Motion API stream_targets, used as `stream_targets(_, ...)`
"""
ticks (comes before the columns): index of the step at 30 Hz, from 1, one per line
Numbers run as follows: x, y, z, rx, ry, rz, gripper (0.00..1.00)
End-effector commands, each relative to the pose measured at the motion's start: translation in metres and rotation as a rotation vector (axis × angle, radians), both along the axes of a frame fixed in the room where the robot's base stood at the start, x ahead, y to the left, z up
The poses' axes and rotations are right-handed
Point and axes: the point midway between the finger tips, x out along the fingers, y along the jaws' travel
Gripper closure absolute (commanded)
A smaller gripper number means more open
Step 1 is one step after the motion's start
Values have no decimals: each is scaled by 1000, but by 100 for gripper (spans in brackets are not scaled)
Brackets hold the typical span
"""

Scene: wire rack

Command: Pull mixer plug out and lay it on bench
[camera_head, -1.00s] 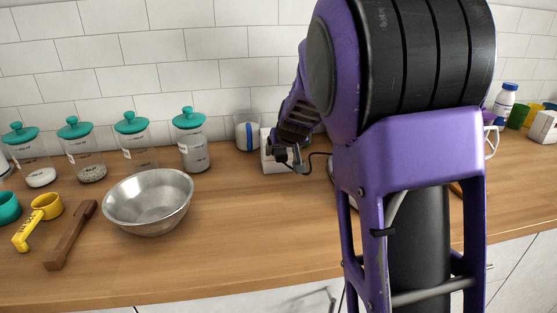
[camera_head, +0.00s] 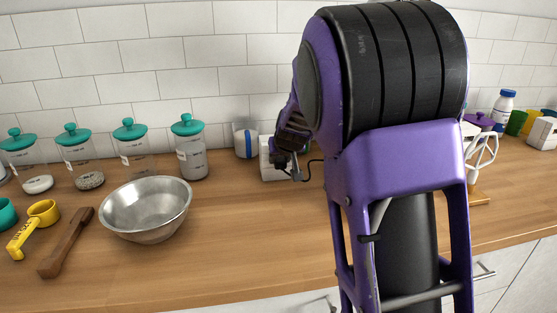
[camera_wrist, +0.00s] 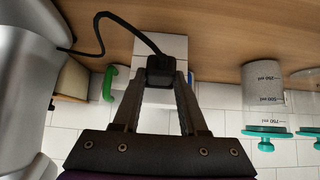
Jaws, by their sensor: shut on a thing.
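The black mixer plug (camera_wrist: 161,68) sits between the fingertips of my gripper (camera_wrist: 160,78) in the wrist view, with both fingers closed on its sides. Its black cord (camera_wrist: 108,16) curves away to the silver mixer body (camera_wrist: 25,75) at the left. A white socket box (camera_wrist: 174,44) is right behind the plug; whether the prongs are still in it is hidden. In the head view my gripper (camera_head: 294,166) is at the front of the white box (camera_head: 266,160) on the bench. My arm hides most of the mixer there; its white beater (camera_head: 483,150) shows at the right.
A steel bowl (camera_head: 146,208) stands left on the wooden bench (camera_head: 235,235). Behind it are lidded jars (camera_head: 191,150) and a blue-banded container (camera_head: 245,140). A brown wooden utensil (camera_head: 66,242) and yellow scoop (camera_head: 32,228) lie far left. Bench between bowl and arm is clear.

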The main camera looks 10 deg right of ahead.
Motion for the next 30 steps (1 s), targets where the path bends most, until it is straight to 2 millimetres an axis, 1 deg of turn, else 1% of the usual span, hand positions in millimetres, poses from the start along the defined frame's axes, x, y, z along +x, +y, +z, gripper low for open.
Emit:
stream_targets(14,-1,0,0,0,0,0,100)
stream_targets(30,-9,0,0,1,1,-1,100)
